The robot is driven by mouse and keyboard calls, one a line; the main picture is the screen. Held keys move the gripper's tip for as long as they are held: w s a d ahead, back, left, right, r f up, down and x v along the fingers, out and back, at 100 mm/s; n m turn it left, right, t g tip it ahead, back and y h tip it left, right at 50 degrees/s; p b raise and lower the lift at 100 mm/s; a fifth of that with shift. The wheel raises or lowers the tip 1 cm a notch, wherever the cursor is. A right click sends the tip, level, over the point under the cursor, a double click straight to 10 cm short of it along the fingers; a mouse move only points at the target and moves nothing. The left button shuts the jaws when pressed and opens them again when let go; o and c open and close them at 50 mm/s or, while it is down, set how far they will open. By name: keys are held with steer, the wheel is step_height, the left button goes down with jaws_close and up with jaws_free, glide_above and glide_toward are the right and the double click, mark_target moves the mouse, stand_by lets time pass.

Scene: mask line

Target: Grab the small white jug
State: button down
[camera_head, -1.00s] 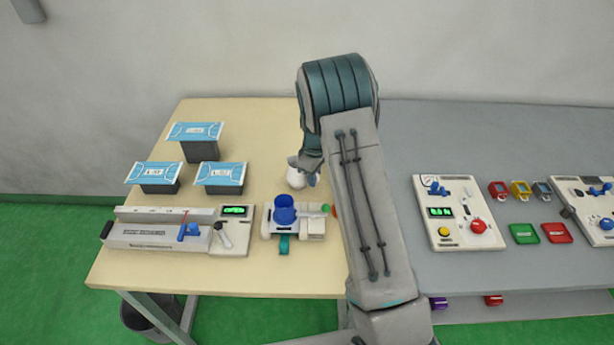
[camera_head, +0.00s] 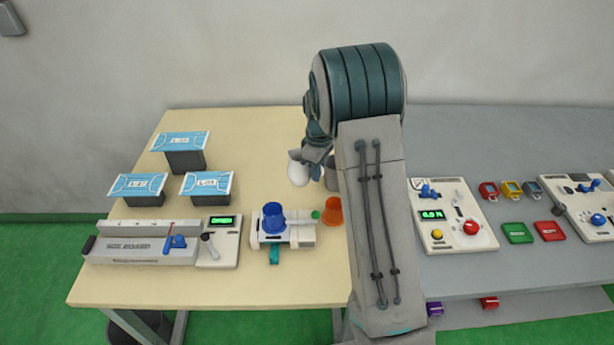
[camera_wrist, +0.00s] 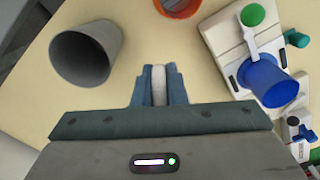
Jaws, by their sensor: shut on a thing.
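The small white jug (camera_head: 298,170) shows in the head view at the left side of my gripper, above the tan table. My gripper (camera_head: 318,158) is shut on it; my arm hides part of the grip. In the wrist view a white piece, which looks like the jug's handle (camera_wrist: 159,84), sits between the two blue fingers of my gripper (camera_wrist: 160,88). The rest of the jug is hidden in that view.
A grey cup (camera_wrist: 86,54) stands close by. An orange cup (camera_head: 333,210) and a device with a blue cup (camera_head: 272,219) stand in front. Mask boxes (camera_head: 180,150) are at left. A control panel (camera_head: 452,215) is on the grey table at right.

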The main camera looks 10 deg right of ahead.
steer(key=s+d+r+b, duration=0.1)
steer(key=s+d+r, duration=0.3)
steer(key=d, duration=0.2)
steer(key=shift+r+b, duration=0.15)
steer(key=shift+b, duration=0.15)
stand_by(0.3)
stand_by(1.9)
